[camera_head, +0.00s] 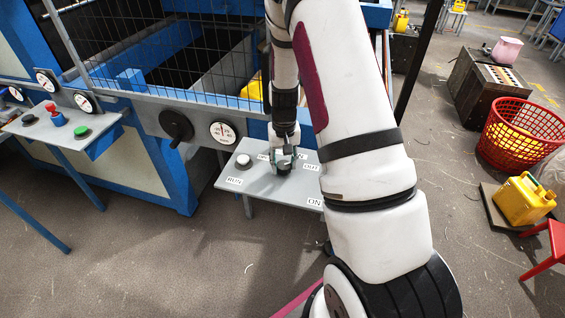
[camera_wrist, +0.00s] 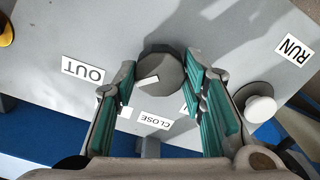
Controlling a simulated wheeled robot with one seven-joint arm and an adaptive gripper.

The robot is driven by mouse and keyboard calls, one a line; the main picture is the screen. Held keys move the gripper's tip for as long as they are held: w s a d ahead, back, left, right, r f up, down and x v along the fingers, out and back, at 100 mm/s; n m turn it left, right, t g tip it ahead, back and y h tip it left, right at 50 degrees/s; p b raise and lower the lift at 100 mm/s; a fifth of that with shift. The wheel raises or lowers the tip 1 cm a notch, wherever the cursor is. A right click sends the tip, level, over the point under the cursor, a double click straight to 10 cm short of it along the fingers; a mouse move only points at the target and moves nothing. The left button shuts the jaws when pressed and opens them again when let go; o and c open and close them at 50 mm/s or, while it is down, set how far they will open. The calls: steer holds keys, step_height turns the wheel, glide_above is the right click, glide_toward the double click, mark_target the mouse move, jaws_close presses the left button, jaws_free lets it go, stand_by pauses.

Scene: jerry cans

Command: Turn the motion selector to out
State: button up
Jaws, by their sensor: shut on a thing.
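The motion selector is a round dark grey knob (camera_wrist: 170,72) with a white pointer mark, on a grey panel (camera_wrist: 215,25). In the wrist view its pointer faces left and slightly down, roughly toward the white OUT label (camera_wrist: 83,69). A CLOSE label (camera_wrist: 154,120) lies below the knob; another label there is partly hidden by my fingers. My gripper (camera_wrist: 161,68), with green-padded fingers, straddles the knob, shut on it from both sides. In the head view my gripper (camera_head: 285,161) is over the panel's middle, hiding much of the knob.
A white button (camera_wrist: 260,107) by the RUN label (camera_wrist: 294,49) stands close to my right finger in the wrist view. A yellow part (camera_wrist: 5,31) is at the upper left. In the head view, a mesh-guarded machine (camera_head: 190,60) rises behind the panel.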

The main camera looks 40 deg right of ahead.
mark_target(284, 165)
steer(key=shift+m, duration=1.1)
steer(key=shift+b, duration=0.3)
steer(key=o, duration=1.2)
steer(key=shift+c, duration=0.2)
step_height(284, 165, up, 12)
